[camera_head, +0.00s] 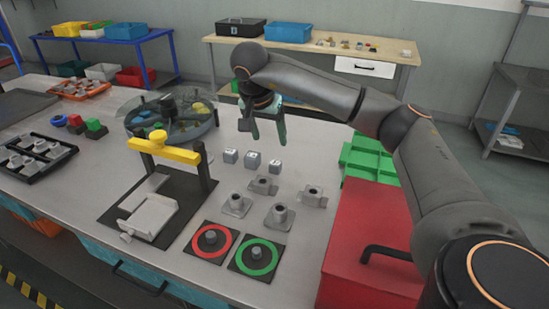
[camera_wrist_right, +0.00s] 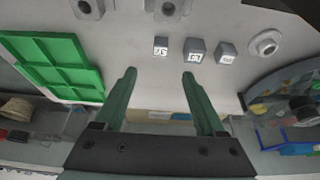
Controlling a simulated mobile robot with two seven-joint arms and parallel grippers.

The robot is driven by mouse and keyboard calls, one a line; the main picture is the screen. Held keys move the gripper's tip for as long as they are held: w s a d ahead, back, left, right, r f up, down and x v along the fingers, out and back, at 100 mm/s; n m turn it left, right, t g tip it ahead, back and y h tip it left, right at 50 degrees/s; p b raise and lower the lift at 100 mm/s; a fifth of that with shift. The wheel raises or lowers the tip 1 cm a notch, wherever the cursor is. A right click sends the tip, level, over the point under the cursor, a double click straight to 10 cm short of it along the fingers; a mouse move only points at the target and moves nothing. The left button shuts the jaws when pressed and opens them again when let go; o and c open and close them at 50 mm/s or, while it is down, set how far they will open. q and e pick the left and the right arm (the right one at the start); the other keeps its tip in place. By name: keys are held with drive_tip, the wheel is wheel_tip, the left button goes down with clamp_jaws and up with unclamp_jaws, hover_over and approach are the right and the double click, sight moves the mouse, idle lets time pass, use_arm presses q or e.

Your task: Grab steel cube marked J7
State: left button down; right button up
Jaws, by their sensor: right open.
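Three small steel cubes stand apart in a row on the grey workbench: a left one (camera_head: 230,156), a middle one (camera_head: 252,160) and a right one (camera_head: 274,166) in the head view. Each has a pale marked face, but the marks are too small to read surely, so I cannot tell which is J7. In the right wrist view the row is reversed: the head view's right cube (camera_wrist_right: 160,46), then the middle (camera_wrist_right: 195,50) and left (camera_wrist_right: 226,53). My right gripper (camera_head: 264,132) is open and empty above and behind the cubes; its green fingers (camera_wrist_right: 159,75) point toward them. My left gripper is not in view.
Grey fixtures (camera_head: 278,216) stand in front of the cubes. A yellow-topped press frame (camera_head: 163,148) and a round tank (camera_head: 172,130) are left. A green tray (camera_head: 368,158) and a red box (camera_head: 370,240) are right. Red and green ring pads (camera_head: 258,258) lie in front.

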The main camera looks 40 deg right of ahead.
hover_over(275, 163)
drive_tip(key=a, duration=0.2)
drive_tip(key=f, duration=0.4)
drive_tip(key=s+f, duration=0.1)
drive_tip(key=f, duration=0.1)
drive_tip(key=shift+d+f, duration=0.1)
drive_tip(key=shift+f, duration=0.2)
drive_tip(key=shift+x, duration=2.7)
clamp_jaws()
